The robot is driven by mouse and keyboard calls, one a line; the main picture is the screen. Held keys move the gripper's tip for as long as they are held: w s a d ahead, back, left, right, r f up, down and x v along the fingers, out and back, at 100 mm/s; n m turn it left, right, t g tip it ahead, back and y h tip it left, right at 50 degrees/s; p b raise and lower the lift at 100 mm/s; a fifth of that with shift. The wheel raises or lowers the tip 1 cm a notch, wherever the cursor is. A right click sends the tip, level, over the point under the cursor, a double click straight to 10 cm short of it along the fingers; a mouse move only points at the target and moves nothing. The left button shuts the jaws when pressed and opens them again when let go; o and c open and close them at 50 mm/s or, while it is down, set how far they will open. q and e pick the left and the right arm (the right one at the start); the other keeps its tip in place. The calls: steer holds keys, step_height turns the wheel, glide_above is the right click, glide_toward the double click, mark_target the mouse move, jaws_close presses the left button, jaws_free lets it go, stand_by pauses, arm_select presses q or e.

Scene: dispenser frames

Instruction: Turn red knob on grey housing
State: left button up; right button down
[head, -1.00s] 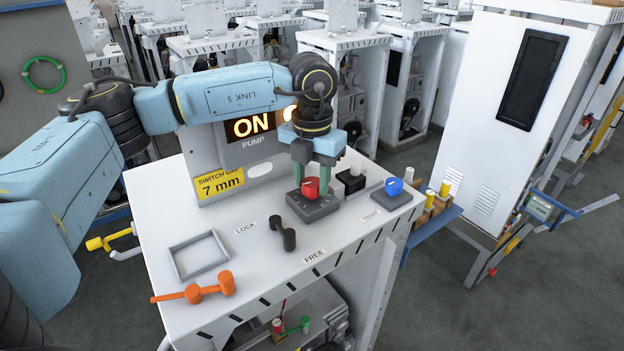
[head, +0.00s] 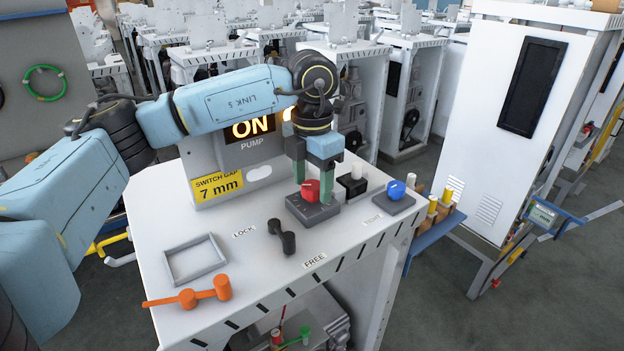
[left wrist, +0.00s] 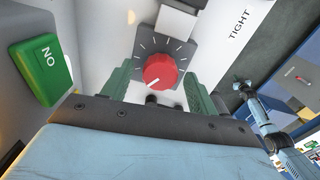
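The red knob (head: 312,190) sits on a dark grey housing (head: 316,213) on the white cabinet top. In the left wrist view the round red knob (left wrist: 160,70) has a pale pointer mark, and the grey housing (left wrist: 184,50) carries white tick marks around it. My left gripper (head: 313,188) points down over the housing with its green fingers on either side of the knob. In the left wrist view, gaps show between the knob and both fingers of the left gripper (left wrist: 157,85), so it is open around the knob. My right gripper is not in view.
A black block with a white button (head: 352,182) and a blue knob (head: 396,190) stand close to the right. A black lever (head: 283,237), an empty grey frame (head: 195,259) and an orange handle (head: 190,298) lie in front. The lit ON sign (head: 249,128) is behind.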

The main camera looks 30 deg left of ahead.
mark_target(312, 185)
arm_select(q)
step_height(312, 185, up, 13)
steer(key=shift+r+b, duration=0.2)
steer(key=shift+b, duration=0.1)
stand_by(0.4)
stand_by(1.1)
